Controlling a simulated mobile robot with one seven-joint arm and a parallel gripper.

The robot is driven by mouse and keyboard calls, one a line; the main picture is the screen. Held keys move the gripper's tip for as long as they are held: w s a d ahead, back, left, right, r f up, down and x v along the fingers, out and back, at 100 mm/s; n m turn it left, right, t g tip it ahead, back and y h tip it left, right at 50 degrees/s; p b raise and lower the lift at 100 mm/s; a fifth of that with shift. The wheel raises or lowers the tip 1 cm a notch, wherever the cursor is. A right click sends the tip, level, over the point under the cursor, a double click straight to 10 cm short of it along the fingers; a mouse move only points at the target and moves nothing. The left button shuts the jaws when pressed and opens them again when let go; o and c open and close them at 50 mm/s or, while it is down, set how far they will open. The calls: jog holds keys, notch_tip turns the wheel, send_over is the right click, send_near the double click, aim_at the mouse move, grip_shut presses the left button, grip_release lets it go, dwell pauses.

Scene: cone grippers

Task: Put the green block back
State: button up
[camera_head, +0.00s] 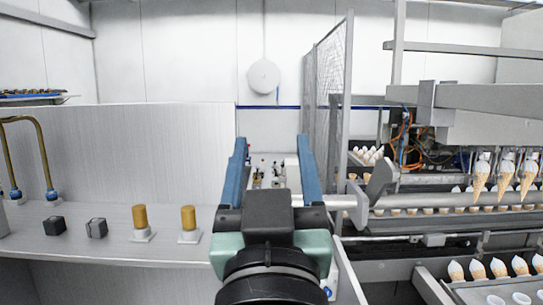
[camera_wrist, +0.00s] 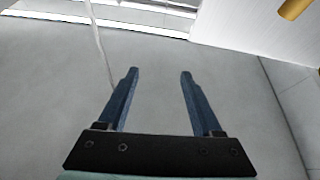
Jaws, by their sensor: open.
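I see no green block in either view. My gripper (camera_head: 272,140) is open, its two blue fingers spread and pointing away from me in the head view. In the wrist view my gripper (camera_wrist: 160,72) has nothing between its fingers, with only a plain grey surface beyond. On the metal shelf (camera_head: 110,255) at left stand a black block (camera_head: 55,226) and a dark grey block (camera_head: 97,228). To their right are two yellow cylinders (camera_head: 139,217) (camera_head: 188,218) on white bases. All of these are left of my gripper and apart from it.
A brass-coloured bent pipe (camera_head: 40,150) rises at the far left of the shelf. At right is a conveyor machine (camera_head: 470,185) with several ice cream cones. A mesh guard (camera_head: 327,90) stands beyond my gripper. A tall metal panel (camera_head: 150,150) backs the shelf.

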jog(key=s+r+t, duration=0.4)
jog(key=s+r, duration=0.3)
jog(key=s, duration=0.1)
jog(key=shift+s+r+m, duration=0.25)
jog(key=shift+r+m, duration=0.05)
jog(key=shift+r, duration=0.1)
dwell(0.5)
